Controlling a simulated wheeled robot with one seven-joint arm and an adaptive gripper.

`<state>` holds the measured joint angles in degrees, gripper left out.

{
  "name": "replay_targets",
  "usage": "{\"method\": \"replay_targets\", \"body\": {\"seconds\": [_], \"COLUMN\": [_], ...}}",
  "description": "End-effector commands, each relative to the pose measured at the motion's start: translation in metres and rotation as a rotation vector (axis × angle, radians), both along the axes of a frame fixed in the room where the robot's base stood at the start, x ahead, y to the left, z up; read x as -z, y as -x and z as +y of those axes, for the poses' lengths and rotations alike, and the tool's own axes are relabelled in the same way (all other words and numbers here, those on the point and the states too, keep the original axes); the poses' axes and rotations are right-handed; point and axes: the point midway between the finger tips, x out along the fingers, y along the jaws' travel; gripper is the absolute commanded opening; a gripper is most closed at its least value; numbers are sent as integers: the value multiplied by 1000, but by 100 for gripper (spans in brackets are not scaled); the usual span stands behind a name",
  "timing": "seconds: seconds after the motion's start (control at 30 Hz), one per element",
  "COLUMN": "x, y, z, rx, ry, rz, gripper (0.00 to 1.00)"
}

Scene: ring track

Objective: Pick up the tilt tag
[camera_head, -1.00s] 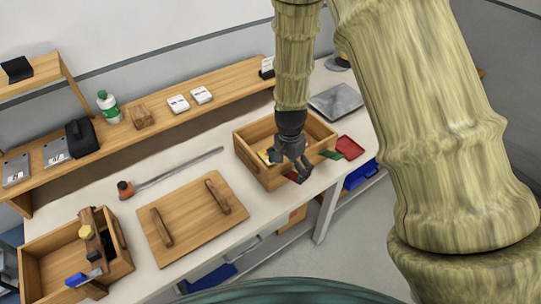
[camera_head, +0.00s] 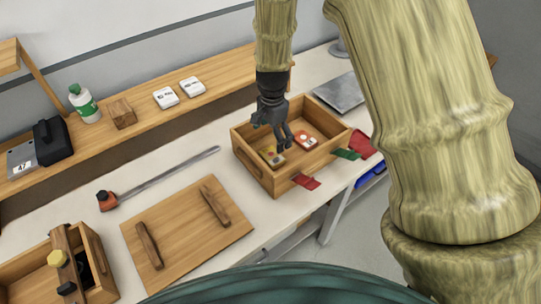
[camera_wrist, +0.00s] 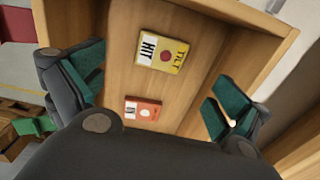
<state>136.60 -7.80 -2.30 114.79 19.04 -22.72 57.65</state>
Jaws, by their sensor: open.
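In the head view the tag (camera_head: 271,156) is near the box's left front corner. My gripper (camera_head: 284,144) is above the box, its fingers apart and nothing between them. In the wrist view the gripper (camera_wrist: 155,88) has one finger on each side of the picture, and the tag shows beyond the fingers, between them and toward the top. How high the fingers are above it I cannot tell.
An orange and white tag (camera_head: 305,140) lies in the same box. A wooden lid with two handles (camera_head: 187,235) and a long metal tool (camera_head: 165,178) lie to the left. The box walls surround the tag.

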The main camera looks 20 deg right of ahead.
Motion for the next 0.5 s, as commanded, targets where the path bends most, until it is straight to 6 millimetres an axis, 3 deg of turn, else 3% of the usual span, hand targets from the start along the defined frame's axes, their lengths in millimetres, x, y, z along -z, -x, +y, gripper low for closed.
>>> {"method": "replay_targets", "body": {"seconds": [0.23, 0.5], "x": [29, 41], "y": [-2, -2], "z": [-1, 0], "rx": [2, 0], "ry": [0, 0], "rz": [5, 3], "gripper": [100, 100]}}
